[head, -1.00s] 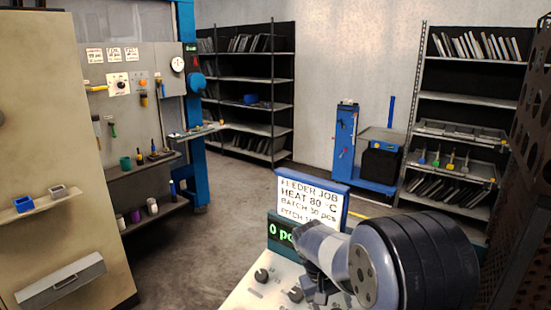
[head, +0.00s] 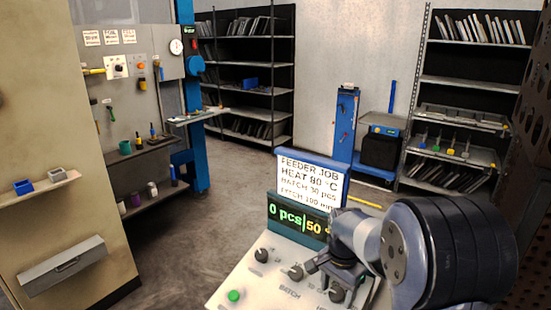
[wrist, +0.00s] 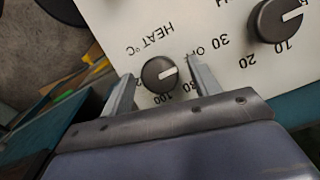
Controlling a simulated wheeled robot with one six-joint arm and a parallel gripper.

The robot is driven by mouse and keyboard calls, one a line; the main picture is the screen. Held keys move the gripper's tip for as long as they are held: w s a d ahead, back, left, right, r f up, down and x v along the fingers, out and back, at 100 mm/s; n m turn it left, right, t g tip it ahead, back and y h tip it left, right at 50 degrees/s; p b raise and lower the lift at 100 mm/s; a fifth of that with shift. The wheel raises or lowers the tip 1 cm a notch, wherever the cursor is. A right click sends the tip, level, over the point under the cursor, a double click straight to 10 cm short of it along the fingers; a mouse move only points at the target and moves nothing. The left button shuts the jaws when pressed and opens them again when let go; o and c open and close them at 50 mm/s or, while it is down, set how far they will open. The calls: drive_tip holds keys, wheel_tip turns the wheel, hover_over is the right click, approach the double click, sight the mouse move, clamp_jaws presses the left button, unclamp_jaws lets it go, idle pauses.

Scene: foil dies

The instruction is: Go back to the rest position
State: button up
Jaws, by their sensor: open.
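My gripper (head: 335,268) is over the right part of a white control panel (head: 243,275). In the wrist view, my open gripper (wrist: 163,82) has one finger on each side of the dark HEAT knob (wrist: 156,73). I cannot tell whether the fingers touch it. The knob's white pointer line points right in that view; its exact setting is unclear. In the head view, a knob (head: 337,293) shows just below my gripper, and two more knobs, the middle one (head: 295,271) and the left one (head: 262,255), stand to its left.
A display (head: 290,222) reads "0 pcs|50", its right end hidden by my arm. A job card (head: 308,185) above it asks for heat 80 °C. A green button (head: 234,296) is on the panel. Shelves (head: 255,65) stand behind; open floor lies to the left.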

wheel_tip(320, 180, up, 11)
idle(0.4)
